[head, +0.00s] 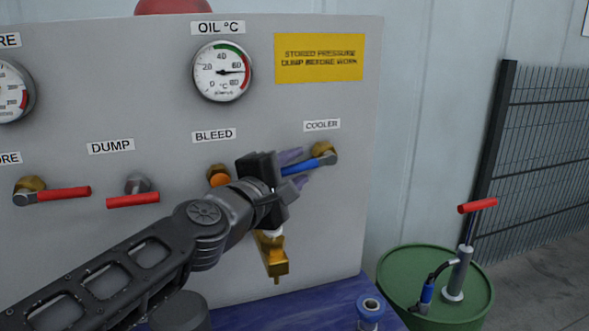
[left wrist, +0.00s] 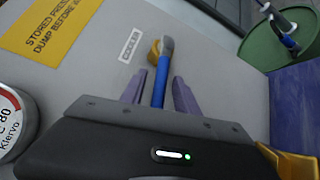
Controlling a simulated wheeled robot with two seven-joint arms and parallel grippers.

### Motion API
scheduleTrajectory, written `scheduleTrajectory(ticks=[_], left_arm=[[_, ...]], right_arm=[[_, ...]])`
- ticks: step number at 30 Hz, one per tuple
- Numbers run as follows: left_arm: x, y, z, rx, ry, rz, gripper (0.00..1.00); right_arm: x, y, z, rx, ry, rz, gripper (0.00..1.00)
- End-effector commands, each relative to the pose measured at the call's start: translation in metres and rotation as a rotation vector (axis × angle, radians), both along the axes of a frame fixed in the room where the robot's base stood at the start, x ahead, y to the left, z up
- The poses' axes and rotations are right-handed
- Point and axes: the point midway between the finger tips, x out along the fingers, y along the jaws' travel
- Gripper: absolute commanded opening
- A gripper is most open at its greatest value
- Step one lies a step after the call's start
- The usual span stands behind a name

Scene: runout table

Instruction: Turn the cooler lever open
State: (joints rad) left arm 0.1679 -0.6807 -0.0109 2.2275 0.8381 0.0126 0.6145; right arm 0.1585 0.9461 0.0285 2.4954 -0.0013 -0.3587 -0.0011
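The cooler lever (head: 310,164) has a blue handle and a brass-coloured hub at its right end, under the COOLER label (head: 322,125) on the grey panel. The handle runs left and slightly down from the hub. My left gripper (head: 295,167) is at the handle; in the left wrist view the blue handle (left wrist: 162,80) lies between its two purple fingers (left wrist: 158,92), with gaps on both sides. The fingers are apart. The handle's free end is hidden behind the gripper body. My right gripper is not in view.
Left on the panel are the red DUMP lever (head: 133,200) and another red lever (head: 62,193). A brass tap (head: 271,258) sits below my left gripper. A green drum (head: 425,290) with a hand pump stands at the right, before a mesh fence (head: 535,150).

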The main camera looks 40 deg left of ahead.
Motion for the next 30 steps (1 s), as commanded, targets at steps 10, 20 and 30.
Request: scheduleTrajectory(ticks=[10,20,30], left_arm=[[-0.031,-0.004,0.003,0.001,-0.002,0.005,0.37],[-0.073,-0.012,0.004,0.001,-0.002,0.001,0.37],[-0.077,-0.013,0.003,0.000,0.001,0.000,0.36]], right_arm=[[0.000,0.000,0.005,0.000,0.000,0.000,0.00],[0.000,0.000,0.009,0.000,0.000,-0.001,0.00],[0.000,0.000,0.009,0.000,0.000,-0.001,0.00]])
